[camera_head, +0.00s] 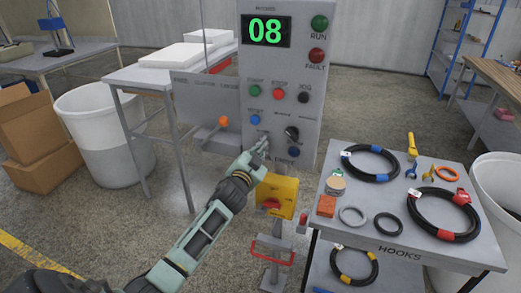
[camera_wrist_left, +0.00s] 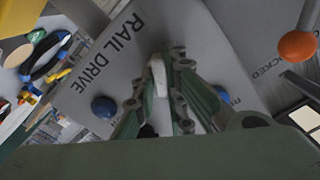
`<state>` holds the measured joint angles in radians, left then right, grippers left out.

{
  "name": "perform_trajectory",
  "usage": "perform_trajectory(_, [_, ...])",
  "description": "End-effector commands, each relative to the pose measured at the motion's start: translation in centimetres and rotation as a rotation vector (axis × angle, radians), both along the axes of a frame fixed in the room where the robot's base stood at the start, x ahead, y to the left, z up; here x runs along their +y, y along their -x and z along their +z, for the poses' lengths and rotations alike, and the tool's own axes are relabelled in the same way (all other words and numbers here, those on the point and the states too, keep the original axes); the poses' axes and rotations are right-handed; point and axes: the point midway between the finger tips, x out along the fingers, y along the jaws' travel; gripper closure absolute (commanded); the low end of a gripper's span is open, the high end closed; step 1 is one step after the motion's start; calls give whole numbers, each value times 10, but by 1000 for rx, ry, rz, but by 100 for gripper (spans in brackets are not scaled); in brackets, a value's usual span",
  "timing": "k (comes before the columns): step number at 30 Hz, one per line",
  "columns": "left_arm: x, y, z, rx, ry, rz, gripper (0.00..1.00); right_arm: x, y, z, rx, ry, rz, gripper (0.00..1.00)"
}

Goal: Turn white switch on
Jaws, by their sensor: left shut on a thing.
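My left gripper (camera_head: 262,142) reaches up to the lower part of the grey control panel (camera_head: 318,92). In the left wrist view its fingers (camera_wrist_left: 158,88) are closed around the white switch (camera_wrist_left: 157,74), beside the "RAIL DRIVE" lettering. The fingers hide the sides of the switch, and I cannot tell its exact setting. In the head view the gripper covers the switch. My right gripper is out of view.
Blue buttons (camera_wrist_left: 104,106) flank the fingers. A black knob (camera_head: 291,133) is just right of the gripper; an orange-ball lever (camera_head: 223,121) is left. A yellow box with a red knob (camera_head: 288,187) stands below. A hose table (camera_head: 410,257) is at right.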

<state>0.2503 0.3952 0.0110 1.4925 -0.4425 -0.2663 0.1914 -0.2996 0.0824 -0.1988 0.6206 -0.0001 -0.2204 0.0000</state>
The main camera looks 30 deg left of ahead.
Motion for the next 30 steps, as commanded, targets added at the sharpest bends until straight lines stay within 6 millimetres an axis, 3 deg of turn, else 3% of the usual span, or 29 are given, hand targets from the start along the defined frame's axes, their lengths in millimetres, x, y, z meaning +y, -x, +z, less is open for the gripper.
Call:
perform_trajectory(9, [-1,0,0,30,-134,-1,100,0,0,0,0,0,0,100])
perform_trajectory(26, [-1,0,0,37,-163,-1,100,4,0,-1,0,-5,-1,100])
perform_trajectory(27, [-1,0,0,37,-163,-1,87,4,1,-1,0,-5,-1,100])
perform_trajectory(30, [-1,0,0,37,-162,-1,78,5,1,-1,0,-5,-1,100])
